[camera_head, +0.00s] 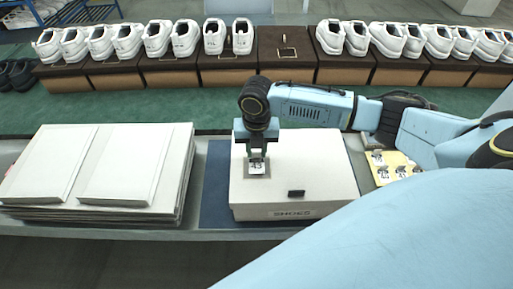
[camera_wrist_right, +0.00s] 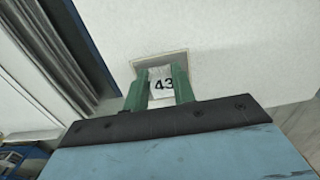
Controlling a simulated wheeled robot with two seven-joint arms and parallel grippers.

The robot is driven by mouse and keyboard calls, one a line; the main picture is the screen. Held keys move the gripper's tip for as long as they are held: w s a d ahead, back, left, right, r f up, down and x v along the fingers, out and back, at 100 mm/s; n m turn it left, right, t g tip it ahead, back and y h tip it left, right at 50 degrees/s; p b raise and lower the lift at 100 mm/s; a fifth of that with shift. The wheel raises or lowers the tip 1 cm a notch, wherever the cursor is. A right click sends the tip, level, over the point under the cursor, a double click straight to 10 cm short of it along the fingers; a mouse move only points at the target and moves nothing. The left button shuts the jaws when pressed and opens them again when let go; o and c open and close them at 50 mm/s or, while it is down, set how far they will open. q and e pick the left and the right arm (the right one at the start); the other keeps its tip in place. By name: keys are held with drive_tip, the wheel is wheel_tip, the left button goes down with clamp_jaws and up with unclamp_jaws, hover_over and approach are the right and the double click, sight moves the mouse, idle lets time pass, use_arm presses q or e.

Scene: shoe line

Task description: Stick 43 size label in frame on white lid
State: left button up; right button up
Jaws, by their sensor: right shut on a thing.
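The size label "43" (camera_head: 257,169) is a small white square between the fingers of my right gripper (camera_head: 257,155). I cannot tell whether the label touches the lid. My left gripper is not in view.
The box under the lid is marked "SHOES" and a small dark rectangle (camera_head: 296,193) is on the lid. A yellow sheet (camera_head: 393,168) with several labels lies to the right. Stacked white lids (camera_head: 136,165) lie at the left. White shoes (camera_head: 184,38) stand on boxes behind the green belt (camera_head: 60,107).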

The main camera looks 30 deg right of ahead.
drive_tip(key=shift+f, duration=0.45)
idle(1.3)
drive_tip(key=o, duration=0.9)
